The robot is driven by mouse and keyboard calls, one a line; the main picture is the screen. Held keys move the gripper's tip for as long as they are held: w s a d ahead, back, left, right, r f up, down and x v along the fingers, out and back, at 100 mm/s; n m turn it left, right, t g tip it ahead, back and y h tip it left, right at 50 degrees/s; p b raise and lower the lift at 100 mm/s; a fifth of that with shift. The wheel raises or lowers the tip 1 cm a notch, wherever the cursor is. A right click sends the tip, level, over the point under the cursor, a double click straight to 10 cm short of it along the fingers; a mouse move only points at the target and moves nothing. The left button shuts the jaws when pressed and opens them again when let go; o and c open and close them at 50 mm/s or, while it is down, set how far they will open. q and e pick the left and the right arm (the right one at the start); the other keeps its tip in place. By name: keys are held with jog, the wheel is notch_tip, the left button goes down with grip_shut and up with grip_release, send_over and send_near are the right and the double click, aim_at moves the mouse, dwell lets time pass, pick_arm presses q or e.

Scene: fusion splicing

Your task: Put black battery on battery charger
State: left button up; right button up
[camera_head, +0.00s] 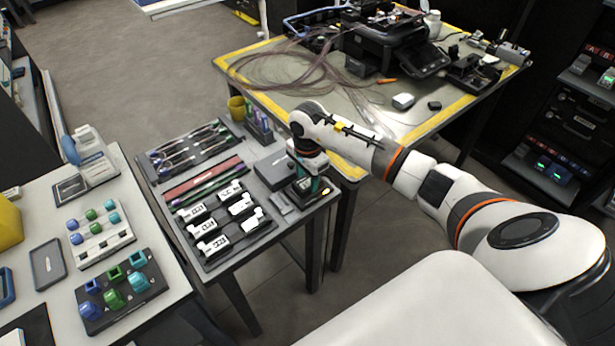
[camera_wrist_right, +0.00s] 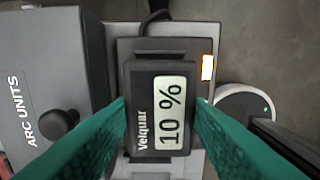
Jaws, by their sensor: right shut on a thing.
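A black battery (camera_wrist_right: 143,80) with a screen reading "10 %" and the name "Velquar" is between the green fingers of my right gripper (camera_wrist_right: 160,102) in the right wrist view. The gripper is shut on it. The dark grey battery charger (camera_wrist_right: 190,46) with a lit orange light lies directly behind the battery. I cannot tell whether the battery rests in it or is just above it. In the head view my right gripper (camera_head: 309,186) points down at the right end of the middle table, and mostly hides battery and charger. My left gripper is not in view.
A grey "ARC UNITS" box (camera_wrist_right: 50,75) stands close left of the charger. A round white device (camera_wrist_right: 245,100) is at the right. In the head view, the middle table (camera_head: 236,272) holds trays of white units and tools. A yellow-edged table (camera_head: 440,118) stands behind.

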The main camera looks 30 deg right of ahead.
aim_at(307, 181)
dwell(0.3)
jog(key=o, duration=1.4)
notch_tip(307, 181, up, 12)
jog(key=shift+b, duration=1.2)
